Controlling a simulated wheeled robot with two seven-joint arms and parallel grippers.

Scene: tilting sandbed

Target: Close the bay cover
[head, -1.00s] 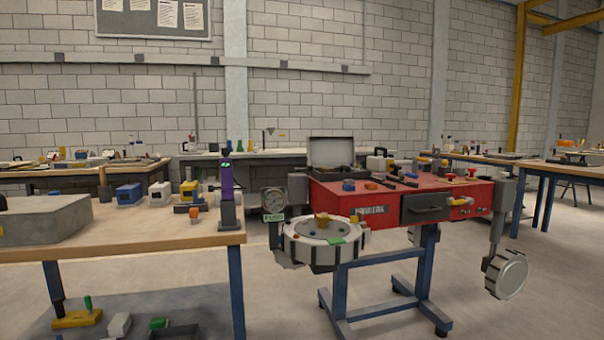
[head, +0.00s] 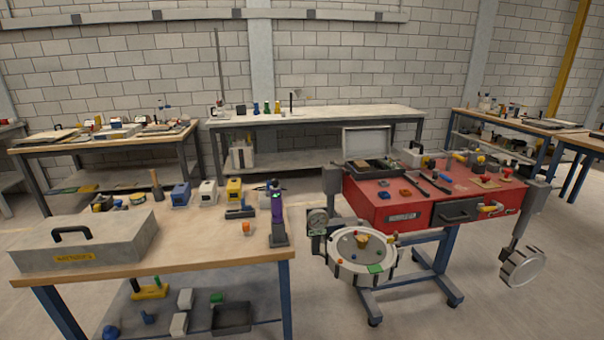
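No part labelled as a bay cover can be read at this distance. A grey case (head: 374,168) at the back of the red cart has its lid (head: 367,141) standing upright, open. The cart's front has a dark panel with a handle (head: 458,213), which looks shut. On the near left bench sits a grey box-shaped cover (head: 85,243) with a black handle and a yellow label too small to read surely; what is under it is hidden. Neither of my grippers is in view.
The wooden bench (head: 190,259) fills the near left, with small blocks and a purple device (head: 277,215). A round tray (head: 340,264) hangs at the front of the red cart (head: 390,211). More benches line the wall.

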